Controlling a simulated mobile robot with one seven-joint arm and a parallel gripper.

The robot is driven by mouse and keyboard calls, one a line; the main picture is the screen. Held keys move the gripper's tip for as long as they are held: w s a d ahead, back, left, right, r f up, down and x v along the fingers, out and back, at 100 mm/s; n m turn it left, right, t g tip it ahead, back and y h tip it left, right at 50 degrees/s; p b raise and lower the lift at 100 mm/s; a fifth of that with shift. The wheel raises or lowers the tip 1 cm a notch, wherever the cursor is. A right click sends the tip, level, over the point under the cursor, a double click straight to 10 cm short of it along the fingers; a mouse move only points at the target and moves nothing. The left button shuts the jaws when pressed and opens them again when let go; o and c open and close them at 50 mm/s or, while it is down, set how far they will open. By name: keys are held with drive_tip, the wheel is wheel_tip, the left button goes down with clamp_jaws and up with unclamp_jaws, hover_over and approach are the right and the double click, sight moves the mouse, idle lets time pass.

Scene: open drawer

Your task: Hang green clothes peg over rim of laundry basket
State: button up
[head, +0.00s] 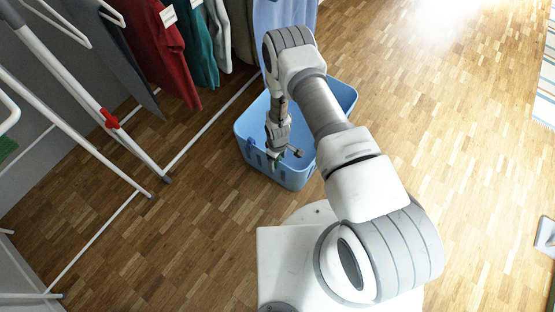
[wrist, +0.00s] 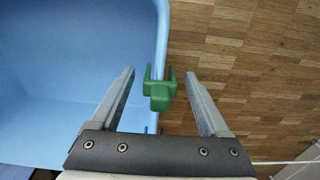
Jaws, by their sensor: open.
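The green clothes peg (wrist: 160,92) sits astride the rim of the blue laundry basket (wrist: 70,135), with a prong on each side of the wall in the wrist view. My gripper (wrist: 160,74) is open, with one finger on each side of the peg and a visible gap to both. The left finger is over the basket's inside, the right finger over the floor outside. In the head view, my gripper (head: 283,154) is at the near wall of the basket (head: 295,179), and my arm covers part of the basket. The peg is barely visible there.
Clothes hang at the top left, including a red garment (head: 168,45) and a teal one (head: 199,45). A white drying rack (head: 85,140) stands at the left. The wooden floor right of my arm is mostly clear.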

wheel_tip(320, 180, up, 17)
drive_tip(key=p, duration=0.6)
drive_tip(key=shift+r, duration=0.15)
drive_tip(key=w+d+r+m+t, duration=0.1)
drive_tip(key=w+d+r+m, duration=0.15)
drive_tip(key=r, duration=1.35)
drive_tip(key=w+d+r+m+t, duration=0.1)
drive_tip(key=d+r+m+t, duration=0.15)
drive_tip(key=r, duration=1.35)
drive_tip(key=s+d+r+m, duration=0.1)
drive_tip(key=s+d+r, duration=0.1)
drive_tip(key=s+r, duration=0.35)
drive_tip(key=s+d+r+m, duration=0.1)
drive_tip(key=s+d+r, duration=0.15)
drive_tip(key=r, duration=0.65)
drive_tip(key=s+d+r+m+t, duration=0.1)
drive_tip(key=s+r+m, duration=0.15)
drive_tip(key=s, duration=0.35)
drive_tip(key=s+d+r+m+t, duration=0.1)
drive_tip(key=s+r, duration=0.2)
drive_tip(key=s, duration=0.4)
wheel_tip(320, 180, up, 22)
drive_tip(key=p, duration=2.1)
drive_tip(key=shift+s+f, duration=0.2)
